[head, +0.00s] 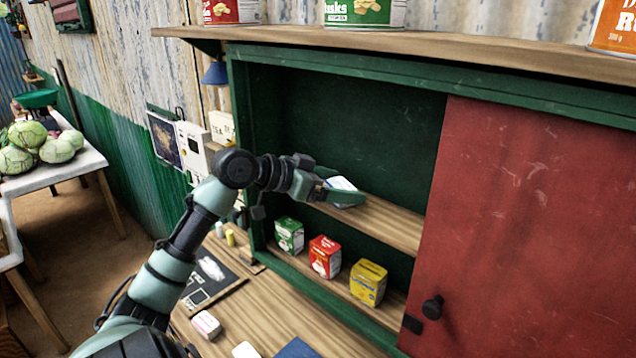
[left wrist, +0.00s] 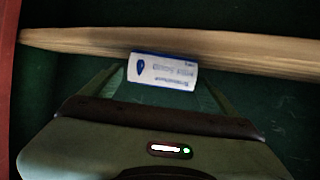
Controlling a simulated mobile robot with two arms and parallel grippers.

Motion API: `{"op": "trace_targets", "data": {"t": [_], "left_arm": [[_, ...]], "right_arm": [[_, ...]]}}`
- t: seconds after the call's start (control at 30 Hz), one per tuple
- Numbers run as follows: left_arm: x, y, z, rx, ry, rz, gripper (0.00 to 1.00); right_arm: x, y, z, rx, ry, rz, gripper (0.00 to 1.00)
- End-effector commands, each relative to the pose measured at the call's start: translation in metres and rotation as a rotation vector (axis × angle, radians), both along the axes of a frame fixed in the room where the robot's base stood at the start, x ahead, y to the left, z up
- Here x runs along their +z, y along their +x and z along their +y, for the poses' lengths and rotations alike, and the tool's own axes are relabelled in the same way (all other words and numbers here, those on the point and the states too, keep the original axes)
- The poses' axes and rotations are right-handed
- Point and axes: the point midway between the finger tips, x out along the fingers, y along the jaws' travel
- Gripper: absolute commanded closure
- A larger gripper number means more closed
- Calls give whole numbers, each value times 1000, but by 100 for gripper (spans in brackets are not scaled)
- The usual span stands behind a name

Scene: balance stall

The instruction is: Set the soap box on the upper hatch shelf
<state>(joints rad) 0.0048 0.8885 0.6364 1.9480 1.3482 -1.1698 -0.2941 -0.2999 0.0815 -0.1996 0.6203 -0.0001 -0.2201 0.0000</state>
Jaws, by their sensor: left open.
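The soap box (head: 342,184), white and blue, is at the upper hatch shelf (head: 385,222), inside the green cabinet. My left gripper (head: 340,196) reaches in from the left and is open, with its fingers on either side of the box. In the left wrist view the soap box (left wrist: 163,71) lies between the spread fingertips, with a gap beside its left end. It overlaps the front of the pale shelf board (left wrist: 230,50) there. The gripper hides part of the box and its underside. My right gripper is not in view.
Green, red and yellow boxes (head: 325,257) stand on the lower shelf below my gripper. A red sliding door (head: 530,220) covers the right side of the hatch. The upper shelf is clear right of the soap box.

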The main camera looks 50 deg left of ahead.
Motion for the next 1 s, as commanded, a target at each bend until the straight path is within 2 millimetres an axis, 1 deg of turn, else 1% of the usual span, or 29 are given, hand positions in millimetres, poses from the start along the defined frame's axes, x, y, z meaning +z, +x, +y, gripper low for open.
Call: {"op": "trace_targets", "data": {"t": [0.03, 0.07, 0.2, 0.4, 0.5, 0.6, 0.7, 1.0], "left_arm": [[-2, -7, 3, 1, 2, 0, 11], [0, -12, 4, 1, 2, 1, 11], [11, -39, 12, 2, 2, -2, 11], [28, -75, 21, 0, 2, -1, 11], [35, -87, 25, 1, 1, 0, 11], [39, -95, 27, 0, 1, 1, 11], [41, -99, 28, 0, 1, 0, 11], [42, -99, 28, -1, 0, 0, 11]], "right_arm": [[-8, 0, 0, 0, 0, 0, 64], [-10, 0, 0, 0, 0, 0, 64], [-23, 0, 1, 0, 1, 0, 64], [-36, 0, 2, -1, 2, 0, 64], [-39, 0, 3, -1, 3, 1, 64], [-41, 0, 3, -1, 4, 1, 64], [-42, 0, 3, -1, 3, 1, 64], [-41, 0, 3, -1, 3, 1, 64]]}}
